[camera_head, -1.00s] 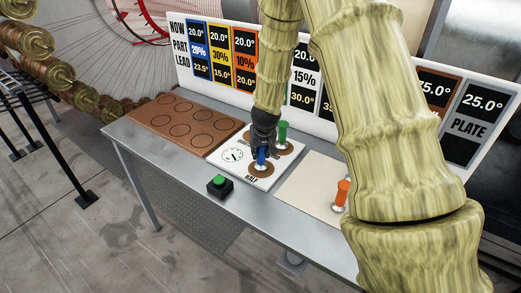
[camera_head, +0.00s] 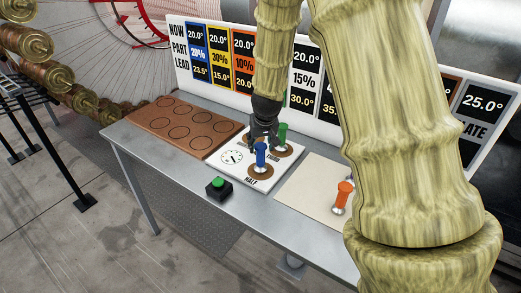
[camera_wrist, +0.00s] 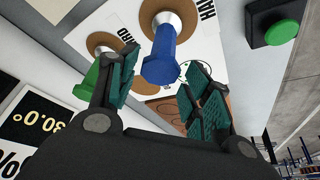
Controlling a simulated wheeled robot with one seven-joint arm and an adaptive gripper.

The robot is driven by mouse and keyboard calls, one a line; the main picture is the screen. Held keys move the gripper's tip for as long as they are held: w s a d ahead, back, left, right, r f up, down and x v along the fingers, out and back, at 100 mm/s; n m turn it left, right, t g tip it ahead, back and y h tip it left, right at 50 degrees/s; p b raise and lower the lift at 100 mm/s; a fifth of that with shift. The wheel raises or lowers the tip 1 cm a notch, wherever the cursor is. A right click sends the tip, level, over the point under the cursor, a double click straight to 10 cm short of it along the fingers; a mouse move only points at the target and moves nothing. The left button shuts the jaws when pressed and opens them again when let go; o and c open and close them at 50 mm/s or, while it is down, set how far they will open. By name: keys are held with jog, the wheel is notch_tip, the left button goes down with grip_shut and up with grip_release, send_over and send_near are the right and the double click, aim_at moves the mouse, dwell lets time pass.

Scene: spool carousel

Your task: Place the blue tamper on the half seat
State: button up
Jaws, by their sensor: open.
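The blue tamper (camera_head: 261,154) stands upright on the brown round half seat (camera_head: 260,173), beside the HALF label on the white board (camera_head: 233,171). In the wrist view the blue tamper (camera_wrist: 160,58) rises from its seat between and beyond my finger pads, with no pad touching it that I can see. My gripper (camera_head: 262,140) is open and empty, just behind and above the tamper. The green tamper (camera_head: 282,134) stands on the other brown seat (camera_head: 284,150), behind and to the right; my left finger partly covers it in the wrist view (camera_wrist: 88,78).
An orange tamper (camera_head: 343,192) stands on a cream mat (camera_head: 300,190) to the right. A black box with a green button (camera_head: 218,184) is near the front edge. A brown board with circles (camera_head: 168,122) lies left. A sign panel (camera_head: 300,75) stands behind.

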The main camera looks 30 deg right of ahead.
jog(key=shift+b+v, duration=0.4)
jog(key=shift+v, duration=2.5)
jog(key=shift+c, duration=0.2)
